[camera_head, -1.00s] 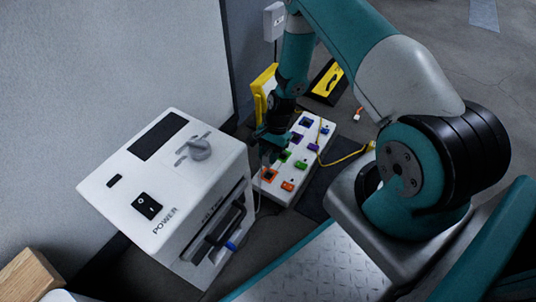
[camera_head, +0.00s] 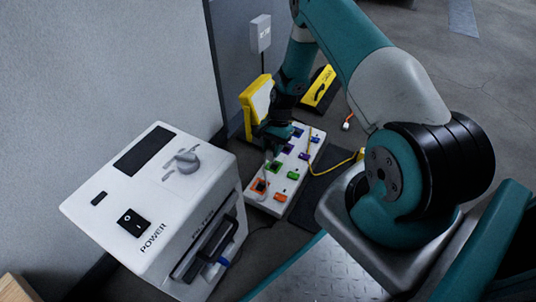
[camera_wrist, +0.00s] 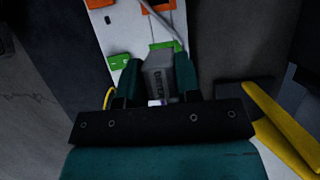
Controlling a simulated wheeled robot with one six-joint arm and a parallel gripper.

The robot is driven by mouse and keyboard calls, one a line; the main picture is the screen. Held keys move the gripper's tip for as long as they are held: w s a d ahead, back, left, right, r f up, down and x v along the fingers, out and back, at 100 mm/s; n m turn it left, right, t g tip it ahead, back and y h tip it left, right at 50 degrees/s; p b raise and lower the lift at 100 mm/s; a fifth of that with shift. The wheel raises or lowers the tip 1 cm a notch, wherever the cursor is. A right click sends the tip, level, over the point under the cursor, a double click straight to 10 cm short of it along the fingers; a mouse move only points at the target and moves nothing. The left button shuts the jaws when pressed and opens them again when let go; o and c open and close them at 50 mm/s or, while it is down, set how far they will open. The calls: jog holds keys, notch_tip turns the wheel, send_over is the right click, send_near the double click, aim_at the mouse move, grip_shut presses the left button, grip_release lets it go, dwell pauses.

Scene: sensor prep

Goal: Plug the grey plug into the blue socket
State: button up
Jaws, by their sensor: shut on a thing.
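My gripper (camera_head: 272,147) is shut on the grey plug (camera_wrist: 158,76), which sits between the two teal fingers in the wrist view. A pale cable runs from the plug toward the orange end of the white socket strip (camera_head: 250,205). In the head view the blue socket (camera_head: 298,131) is at the far end of the strip, beyond and right of my gripper. The gripper hangs over the strip's left edge, near the green socket. The wrist view shows the green socket (camera_wrist: 166,46) just past the plug; the blue socket is hidden there. The plug's prongs are not visible.
A white power box (camera_head: 150,190) stands close left of the strip. A yellow upright object (camera_head: 257,104) stands behind my gripper. A yellow cable (camera_head: 335,164) crosses the strip's right side. A yellow-and-black case (camera_head: 319,88) lies farther back.

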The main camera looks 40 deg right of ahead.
jog(key=w+d+b, duration=0.4)
jog(key=d+b, duration=0.1)
jog(key=d, duration=0.5)
jog(key=w+d+b, duration=0.4)
jog(key=d+b, duration=0.1)
jog(key=d, duration=0.5)
jog(key=shift+w, duration=0.15)
dwell(0.6)
dwell(0.3)
jog(key=shift+f+b, duration=0.85)
jog(key=shift+f, duration=0.55)
jog(key=shift+f, duration=0.35)
jog(key=shift+f+b, duration=1.3)
jog(key=shift+f, duration=0.2)
dwell(1.7)
